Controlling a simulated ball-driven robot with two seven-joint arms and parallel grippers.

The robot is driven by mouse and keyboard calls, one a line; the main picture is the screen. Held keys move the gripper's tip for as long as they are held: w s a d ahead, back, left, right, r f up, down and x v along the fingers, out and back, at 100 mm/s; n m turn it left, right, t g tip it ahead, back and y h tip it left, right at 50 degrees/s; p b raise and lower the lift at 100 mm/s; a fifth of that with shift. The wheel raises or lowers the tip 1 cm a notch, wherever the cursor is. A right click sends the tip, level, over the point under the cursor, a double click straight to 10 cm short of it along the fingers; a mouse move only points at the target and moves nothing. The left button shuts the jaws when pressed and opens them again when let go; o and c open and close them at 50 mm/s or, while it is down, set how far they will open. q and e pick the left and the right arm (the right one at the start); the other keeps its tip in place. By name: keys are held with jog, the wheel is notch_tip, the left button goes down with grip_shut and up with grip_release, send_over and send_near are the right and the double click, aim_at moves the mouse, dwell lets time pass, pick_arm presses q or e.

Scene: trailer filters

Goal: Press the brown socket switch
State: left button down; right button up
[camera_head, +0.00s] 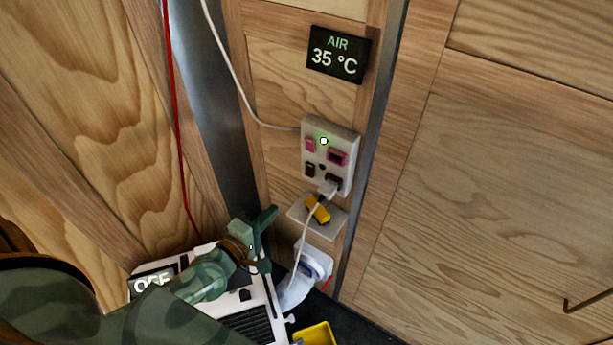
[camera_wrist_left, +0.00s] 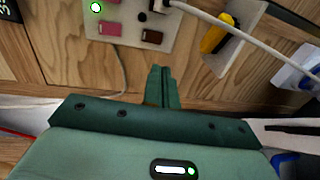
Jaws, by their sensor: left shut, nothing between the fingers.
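My left gripper (camera_head: 271,213) is shut and empty, below and left of the panel. In the left wrist view its closed fingers (camera_wrist_left: 160,72) point toward the panel, with a gap to the switch. My right gripper is not in view.
A white plug (camera_head: 327,188) with a cable sits in the lower brown socket. A small shelf (camera_head: 329,227) below holds a yellow item (camera_head: 318,208). A display (camera_head: 338,53) reads AIR 35 °C.

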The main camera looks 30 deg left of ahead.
aim_at(309, 175)
pick_arm(q)
jog(key=w, duration=0.4)
jog(key=w+d+f+b, duration=0.1)
jog(key=w, duration=0.4)
jog(key=w+d+b, duration=0.1)
jog(key=w, duration=0.3)
jog(key=shift+w+f, duration=0.3)
jog(key=shift+w, duration=0.05)
jog(key=shift+w+f+b, duration=0.1)
jog(key=shift+f+b, duration=0.05)
jog(key=shift+b, duration=0.75)
